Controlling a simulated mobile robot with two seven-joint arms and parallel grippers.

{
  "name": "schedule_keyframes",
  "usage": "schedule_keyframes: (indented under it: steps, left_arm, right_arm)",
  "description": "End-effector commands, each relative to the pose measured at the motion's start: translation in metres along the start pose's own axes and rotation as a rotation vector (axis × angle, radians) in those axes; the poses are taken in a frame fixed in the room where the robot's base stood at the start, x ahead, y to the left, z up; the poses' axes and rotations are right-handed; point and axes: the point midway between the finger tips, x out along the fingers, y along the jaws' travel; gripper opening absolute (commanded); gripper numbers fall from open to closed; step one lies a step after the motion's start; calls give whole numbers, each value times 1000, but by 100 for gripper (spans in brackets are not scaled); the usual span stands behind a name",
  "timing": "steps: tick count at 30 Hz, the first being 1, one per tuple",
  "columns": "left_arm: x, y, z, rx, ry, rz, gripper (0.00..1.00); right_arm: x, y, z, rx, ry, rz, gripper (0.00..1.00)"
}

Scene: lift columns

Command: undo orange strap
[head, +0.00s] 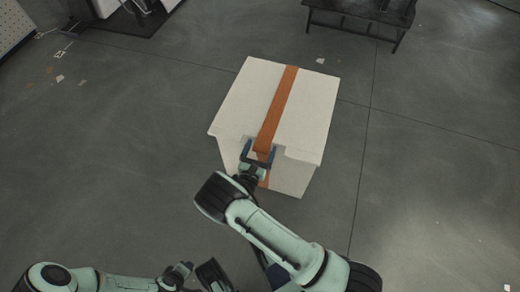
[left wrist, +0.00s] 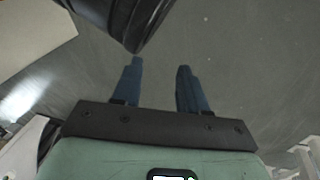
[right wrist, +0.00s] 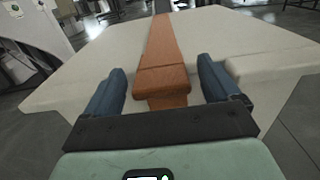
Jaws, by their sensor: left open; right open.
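The orange strap (head: 279,108) runs over the top of a white box (head: 238,100) and down its near face. In the right wrist view the strap (right wrist: 162,57) crosses the box lid (right wrist: 105,52) and bends over its near edge. My right gripper (head: 258,157) is at that near edge. Its open fingers (right wrist: 160,88) stand on either side of the strap, with gaps to both sides. My left gripper (left wrist: 158,85) is open and empty, low over the floor. In the head view its fingers are hard to make out.
The box stands on an open grey floor (head: 420,180). A dark bench (head: 362,14) stands at the back right, and dark equipment (head: 125,14) at the back left. The floor on both sides of the box is clear.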

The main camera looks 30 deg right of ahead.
Motion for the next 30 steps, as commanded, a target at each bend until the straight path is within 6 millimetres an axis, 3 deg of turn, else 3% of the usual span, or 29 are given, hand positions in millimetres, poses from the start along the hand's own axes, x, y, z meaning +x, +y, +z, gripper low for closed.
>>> schedule_keyframes:
  steps: [6,13,22,30]
  left_arm:
    - [0,0,0,-1,-1,-1,43]
    - [0,0,0,0,-1,0,43]
    - [3,-3,4,-3,-12,-6,43]
    - [11,-12,15,-12,-47,-22,43]
  right_arm:
    - [0,0,0,0,0,0,86]
    - [0,0,0,1,0,0,13]
    - [-6,0,-3,-1,-39,1,13]
    - [-27,1,-11,0,-130,2,14]
